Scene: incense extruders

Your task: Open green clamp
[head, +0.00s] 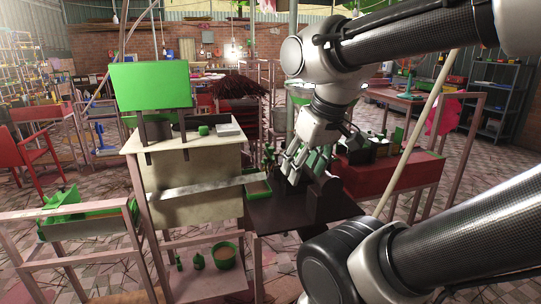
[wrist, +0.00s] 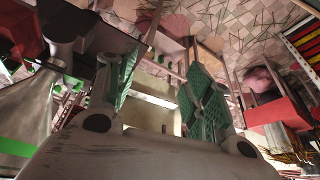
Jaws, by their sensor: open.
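My gripper (head: 306,166) is in the middle right of the head view, pointing down over a dark table (head: 290,215) beside a dark block-like part (head: 328,198). In the wrist view my gripper (wrist: 160,72) has its two green-padded fingers spread apart, with nothing visible between them. A small dark green fixture (head: 269,157) stands just left of my gripper in the head view. I cannot tell whether it is the green clamp, and no clamp can be made out clearly. My wrist and fingers hide part of the dark table.
A pale cabinet (head: 190,183) with a green panel (head: 150,86) on top stands at left. A small green-rimmed tray (head: 258,188) sits between it and the dark table. A red bench (head: 385,178) stands at right.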

